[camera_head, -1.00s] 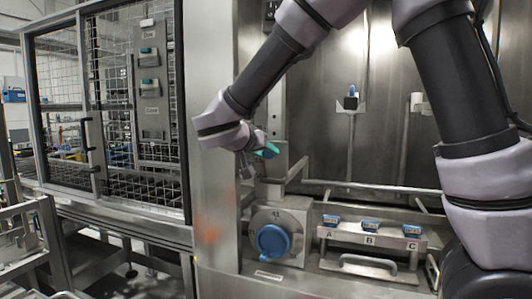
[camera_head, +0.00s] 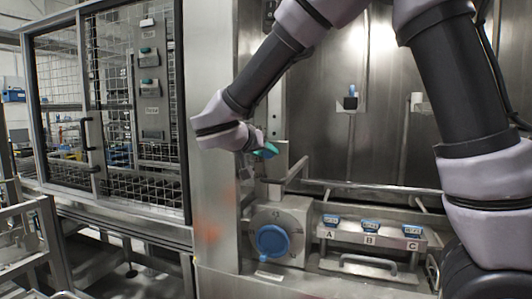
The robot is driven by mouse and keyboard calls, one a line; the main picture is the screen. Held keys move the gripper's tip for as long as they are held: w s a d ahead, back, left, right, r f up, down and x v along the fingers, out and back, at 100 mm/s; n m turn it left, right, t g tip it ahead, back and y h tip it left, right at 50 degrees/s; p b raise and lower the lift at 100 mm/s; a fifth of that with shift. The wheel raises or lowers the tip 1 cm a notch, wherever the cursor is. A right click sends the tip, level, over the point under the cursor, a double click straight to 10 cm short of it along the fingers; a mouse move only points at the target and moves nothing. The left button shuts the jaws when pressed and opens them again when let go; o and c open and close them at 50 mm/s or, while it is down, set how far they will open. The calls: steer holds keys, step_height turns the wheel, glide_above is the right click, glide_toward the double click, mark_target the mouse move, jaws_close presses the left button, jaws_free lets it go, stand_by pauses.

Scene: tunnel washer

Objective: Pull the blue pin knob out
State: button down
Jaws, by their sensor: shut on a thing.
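My gripper (camera_head: 252,160) is at the left of the wash bay, at the upright metal bracket (camera_head: 278,163) above the box with the round blue dial. Its jaws are shut on the blue pin knob, which is mostly hidden by the jaws and wrist. A teal patch shows at the right side of the jaws; I cannot tell whether it is part of the knob or of my gripper. How far the pin stands out of the bracket cannot be told from this view.
The round blue dial (camera_head: 272,241) sits just below. Blue-topped blocks on a shelf (camera_head: 372,240) marked A, B and C stand to its right, above a bar handle (camera_head: 366,265). A small blue-topped fitting (camera_head: 351,97) is on the back wall. A mesh cage door (camera_head: 110,115) is left.

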steer(key=shift+s+a, duration=0.3)
steer(key=shift+s, duration=0.45)
steer(key=shift+c, duration=2.3)
jaws_free()
steer(key=shift+s, duration=0.1)
steer(key=v, duration=1)
steer(key=shift+s+a, duration=0.15)
steer(key=shift+s, duration=0.2)
steer(key=shift+r, duration=0.15)
